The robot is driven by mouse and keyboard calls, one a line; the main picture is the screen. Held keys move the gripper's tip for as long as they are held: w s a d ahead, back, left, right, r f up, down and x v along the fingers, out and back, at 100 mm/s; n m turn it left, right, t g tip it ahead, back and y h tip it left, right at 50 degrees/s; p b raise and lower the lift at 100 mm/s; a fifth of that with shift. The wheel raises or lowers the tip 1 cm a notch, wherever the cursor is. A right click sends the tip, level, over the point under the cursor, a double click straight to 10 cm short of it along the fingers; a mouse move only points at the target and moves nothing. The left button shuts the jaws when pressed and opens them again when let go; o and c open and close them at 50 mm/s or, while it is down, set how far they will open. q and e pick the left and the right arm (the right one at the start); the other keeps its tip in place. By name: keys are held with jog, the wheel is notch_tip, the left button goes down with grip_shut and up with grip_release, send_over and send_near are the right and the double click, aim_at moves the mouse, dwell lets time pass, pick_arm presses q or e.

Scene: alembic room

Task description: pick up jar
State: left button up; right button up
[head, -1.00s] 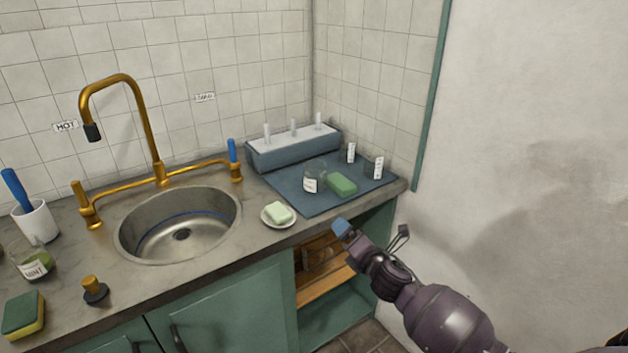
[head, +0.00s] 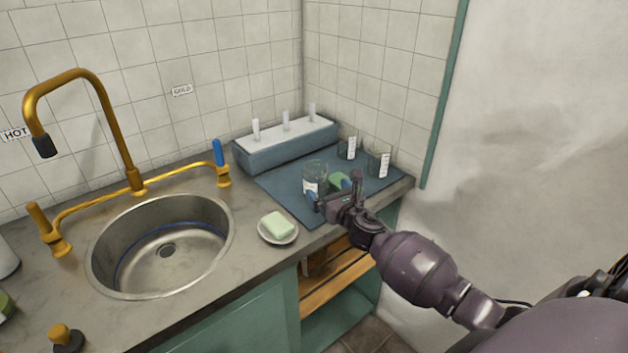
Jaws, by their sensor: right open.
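A clear glass jar with a white label (head: 315,174) stands on the blue mat (head: 284,196) right of the sink. Two more clear labelled jars stand farther back on the mat, one near the rack (head: 348,146) and one at the right (head: 379,163). My right gripper (head: 331,190) is at the front of the mat, open, with its blue-tipped finger close in front of the nearest jar. I cannot tell whether it touches. The gripper partly hides the green sponge and the jar's lower right side. My left gripper is not in view.
A blue-grey rack with white pegs (head: 286,146) stands behind the mat against the tiled wall. A dish with pale soap (head: 278,226) lies left of my gripper. The sink (head: 160,247) and brass tap (head: 128,155) are farther left. A wall bounds the right.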

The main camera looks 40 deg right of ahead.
aim_at(322, 181)
jog(key=shift+w+d+f, duration=0.1)
jog(key=shift+w+f, duration=0.05)
jog(key=shift+w, duration=0.95)
jog(key=shift+w+d+r, duration=0.15)
jog(key=shift+w+r, duration=0.05)
jog(key=shift+w, duration=0.45)
jog(key=w, duration=0.3)
jog(key=shift+w+d+b, duration=0.15)
jog(key=shift+d+b, duration=0.15)
jog(key=shift+d, duration=0.05)
jog(key=shift+w+d, duration=0.1)
jog(key=shift+w, duration=0.4)
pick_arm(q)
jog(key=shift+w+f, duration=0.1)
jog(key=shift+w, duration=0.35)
pick_arm(e)
jog(key=shift+r, duration=0.1)
jog(key=shift+c, duration=0.2)
jog(key=c, duration=1)
jog(key=shift+r, duration=0.15)
